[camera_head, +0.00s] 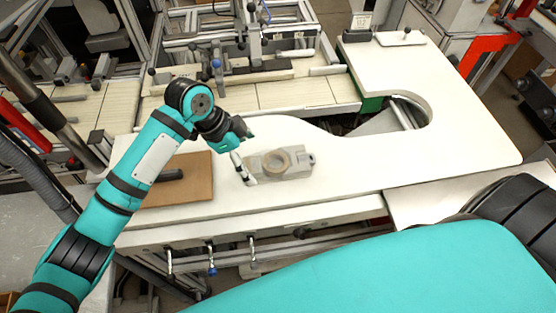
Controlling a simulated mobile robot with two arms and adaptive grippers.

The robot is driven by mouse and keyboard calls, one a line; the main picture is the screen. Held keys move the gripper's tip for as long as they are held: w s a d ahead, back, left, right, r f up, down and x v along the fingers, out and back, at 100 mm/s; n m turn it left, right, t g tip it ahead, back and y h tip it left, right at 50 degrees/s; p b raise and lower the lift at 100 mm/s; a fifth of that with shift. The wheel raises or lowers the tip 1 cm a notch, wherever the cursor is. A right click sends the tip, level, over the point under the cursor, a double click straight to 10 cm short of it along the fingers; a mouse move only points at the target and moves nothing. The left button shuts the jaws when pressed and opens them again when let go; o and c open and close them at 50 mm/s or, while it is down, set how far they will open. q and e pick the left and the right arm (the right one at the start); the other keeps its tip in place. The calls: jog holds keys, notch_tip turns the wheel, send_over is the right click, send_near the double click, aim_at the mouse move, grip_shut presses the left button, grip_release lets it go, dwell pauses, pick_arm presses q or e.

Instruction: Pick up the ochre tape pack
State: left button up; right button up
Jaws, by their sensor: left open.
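The ochre tape pack (277,168), a small tan ring, lies flat on top of a grey block-like holder (297,170) on the white table. My left gripper (248,180) points downward just left of the holder, with its pale fingers near the table surface. It is open and appears to hold nothing. The tape pack seems apart from the fingers, though the exact gap is too small to tell. My right gripper is out of the picture.
A brown board (200,190) with a dark bar lies left of the holder, partly behind my left arm. The white table (470,135) is clear to the right, beside a curved cutout (412,112). Machinery with rails (250,75) stands behind.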

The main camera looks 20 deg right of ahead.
aim_at(253, 164)
pick_arm(q)
jog(key=x, duration=0.2)
jog(key=p+x, duration=0.1)
jog(key=x, duration=0.1)
jog(key=shift+w+f, duration=0.2)
jog(key=shift+a, duration=0.1)
jog(key=shift+c, duration=0.4)
jog(key=c, duration=1.3)
jog(key=shift+r, duration=0.1)
